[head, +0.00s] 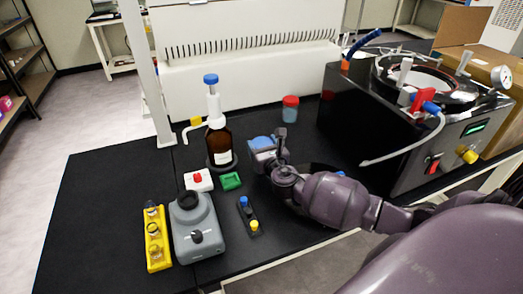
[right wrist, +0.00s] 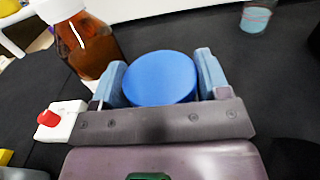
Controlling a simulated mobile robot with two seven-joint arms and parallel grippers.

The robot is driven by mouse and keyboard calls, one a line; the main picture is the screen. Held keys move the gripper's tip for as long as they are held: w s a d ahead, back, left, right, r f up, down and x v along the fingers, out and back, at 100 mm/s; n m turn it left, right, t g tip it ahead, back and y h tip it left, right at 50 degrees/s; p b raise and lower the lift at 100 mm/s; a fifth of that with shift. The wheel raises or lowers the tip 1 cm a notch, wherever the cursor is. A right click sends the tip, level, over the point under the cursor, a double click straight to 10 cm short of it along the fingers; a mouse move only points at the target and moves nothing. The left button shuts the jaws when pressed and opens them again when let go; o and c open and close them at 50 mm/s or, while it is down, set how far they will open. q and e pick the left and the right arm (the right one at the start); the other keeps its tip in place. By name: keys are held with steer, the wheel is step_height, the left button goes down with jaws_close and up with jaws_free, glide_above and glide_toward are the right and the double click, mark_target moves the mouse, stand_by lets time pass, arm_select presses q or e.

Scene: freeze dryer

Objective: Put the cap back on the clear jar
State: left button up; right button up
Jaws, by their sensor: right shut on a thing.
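My right gripper (head: 265,148) is shut on a round blue cap (right wrist: 160,78), whose flat top faces the right wrist camera between the two fingers. The cap also shows as a blue patch in the head view (head: 262,142). What is under the cap is hidden, so I cannot tell whether it sits on a jar. A clear jar (head: 289,113) with bluish contents and a red lid (head: 291,101) stands behind the gripper, apart from it. Its lower body shows at the top right of the right wrist view (right wrist: 256,18). My left gripper is not in view.
A brown pump bottle (head: 219,146) stands just left of the gripper. A red-button box (head: 198,180), a green block (head: 231,181), a grey device (head: 196,230) and a yellow box (head: 156,238) lie in front-left. The black freeze dryer (head: 360,125) stands at right.

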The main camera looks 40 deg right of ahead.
steer(key=shift+f, duration=0.75)
steer(key=shift+f, duration=0.1)
steer(key=shift+f, duration=0.1)
steer(key=o, duration=1.7)
steer(key=shift+s+r, duration=0.1)
steer(key=shift+r, duration=0.1)
steer(key=v, duration=1.2)
steer(key=shift+f+p, duration=0.1)
steer(key=shift+p, duration=0.25)
